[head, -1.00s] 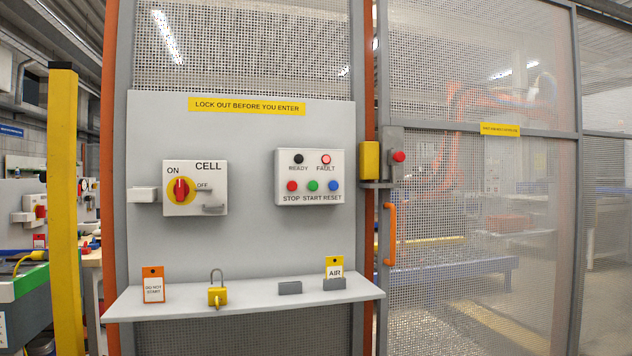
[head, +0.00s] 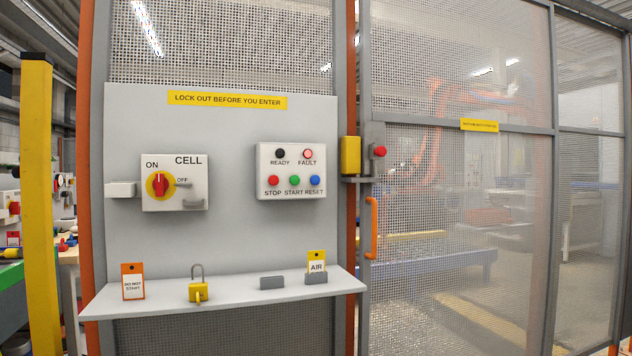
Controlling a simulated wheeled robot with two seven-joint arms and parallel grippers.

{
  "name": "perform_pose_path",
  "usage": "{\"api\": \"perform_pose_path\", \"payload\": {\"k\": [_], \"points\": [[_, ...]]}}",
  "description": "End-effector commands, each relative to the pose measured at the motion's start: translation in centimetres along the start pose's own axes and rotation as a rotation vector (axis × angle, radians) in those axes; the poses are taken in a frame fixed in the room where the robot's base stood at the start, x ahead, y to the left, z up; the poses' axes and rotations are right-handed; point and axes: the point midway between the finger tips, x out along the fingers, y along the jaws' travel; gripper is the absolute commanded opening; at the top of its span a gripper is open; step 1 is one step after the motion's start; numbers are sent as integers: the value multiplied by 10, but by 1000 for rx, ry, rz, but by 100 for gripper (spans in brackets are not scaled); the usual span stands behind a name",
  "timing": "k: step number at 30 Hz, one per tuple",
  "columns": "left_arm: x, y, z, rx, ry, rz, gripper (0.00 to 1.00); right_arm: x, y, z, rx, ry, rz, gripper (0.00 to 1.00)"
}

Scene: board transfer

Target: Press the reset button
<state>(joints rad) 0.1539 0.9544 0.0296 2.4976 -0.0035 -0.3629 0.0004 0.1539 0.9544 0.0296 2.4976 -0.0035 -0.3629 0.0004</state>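The blue reset button (head: 315,180) is the right one in the lower row of a white control box (head: 290,171) on the grey panel. Beside it are the green start button (head: 295,180) and the red stop button (head: 274,181). Above them the fault lamp (head: 308,154) is pinkish red and the ready lamp (head: 280,154) is dark. Neither of my grippers shows in the head view.
A red rotary switch (head: 159,184) on a yellow disc is left of the box. A shelf (head: 230,297) juts out below, holding an orange tag (head: 133,282), a yellow padlock (head: 198,291) and an AIR tag (head: 317,262). A mesh door with an orange handle (head: 371,228) stands right.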

Motion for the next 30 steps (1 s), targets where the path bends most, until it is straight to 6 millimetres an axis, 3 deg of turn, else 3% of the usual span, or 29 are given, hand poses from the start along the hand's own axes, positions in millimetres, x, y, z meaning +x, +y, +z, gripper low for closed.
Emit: {"api": "perform_pose_path", "payload": {"k": [1, 5, 30], "points": [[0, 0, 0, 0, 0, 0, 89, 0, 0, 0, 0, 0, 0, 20], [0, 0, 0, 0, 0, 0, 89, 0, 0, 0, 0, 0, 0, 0], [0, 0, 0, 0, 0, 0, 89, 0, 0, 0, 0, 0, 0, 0]]}}
